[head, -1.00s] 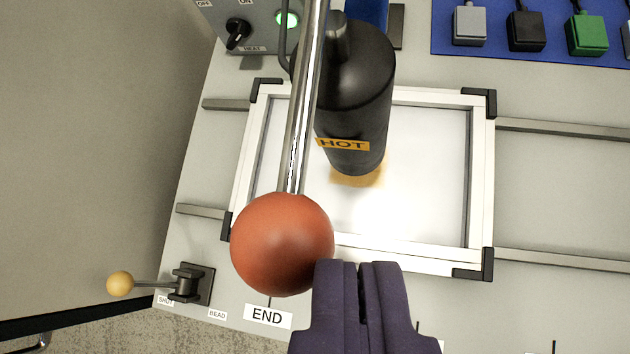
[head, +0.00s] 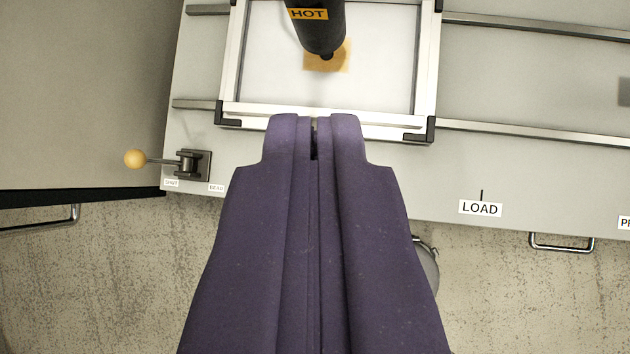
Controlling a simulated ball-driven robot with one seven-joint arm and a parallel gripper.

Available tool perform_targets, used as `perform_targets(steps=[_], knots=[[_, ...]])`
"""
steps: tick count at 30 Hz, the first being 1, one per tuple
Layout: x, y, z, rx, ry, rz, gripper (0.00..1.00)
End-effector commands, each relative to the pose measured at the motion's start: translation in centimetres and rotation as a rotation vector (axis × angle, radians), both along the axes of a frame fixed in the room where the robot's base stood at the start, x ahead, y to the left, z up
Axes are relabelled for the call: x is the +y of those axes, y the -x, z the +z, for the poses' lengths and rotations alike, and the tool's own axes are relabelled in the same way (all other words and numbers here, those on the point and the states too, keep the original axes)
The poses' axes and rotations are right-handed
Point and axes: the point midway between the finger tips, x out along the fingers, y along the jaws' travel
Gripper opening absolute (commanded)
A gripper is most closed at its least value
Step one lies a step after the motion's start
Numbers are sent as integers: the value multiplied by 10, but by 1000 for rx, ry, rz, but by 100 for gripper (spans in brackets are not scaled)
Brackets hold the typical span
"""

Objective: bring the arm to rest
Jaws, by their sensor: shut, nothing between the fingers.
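My gripper (head: 314,122) is dark purple, in the lower middle of the head view. Its two fingers are together with nothing between them. Its tips overlap the near edge of the white frame (head: 290,112) in the picture; I cannot tell its height above it. The black cylinder marked HOT (head: 322,35) hangs over the frame's panel at the top, partly cut off. Its lower end is over a tan patch (head: 340,56).
A lever with a yellow ball (head: 135,158) sits on the grey bench at the left, by small SHOT and BEAD labels. Two rails (head: 540,132) run right from the frame. A LOAD label (head: 480,208) is near the bench's front edge. Speckled floor (head: 110,270) lies in front.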

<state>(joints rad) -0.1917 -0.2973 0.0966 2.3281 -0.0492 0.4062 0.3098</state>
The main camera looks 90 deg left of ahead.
Motion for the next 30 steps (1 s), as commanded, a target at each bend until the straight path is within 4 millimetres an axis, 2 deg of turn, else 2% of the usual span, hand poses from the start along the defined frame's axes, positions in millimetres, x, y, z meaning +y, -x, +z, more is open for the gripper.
perform_targets(steps=[12, 15, 17, 20, 22, 24, 27, 30], knots=[[0, -1, 1, -2, 0, 0, 0], [-3, -12, 14, -42, -4, -6, 0], [-9, -27, 35, -100, -6, -13, 0], [-28, -54, 93, -240, 0, -34, 0], [-46, -64, 141, -347, 14, -51, 0], [-65, -66, 186, -445, 34, -68, 0], [-87, -59, 239, -555, 66, -89, 0], [-100, -49, 273, -623, 91, -103, 0]])
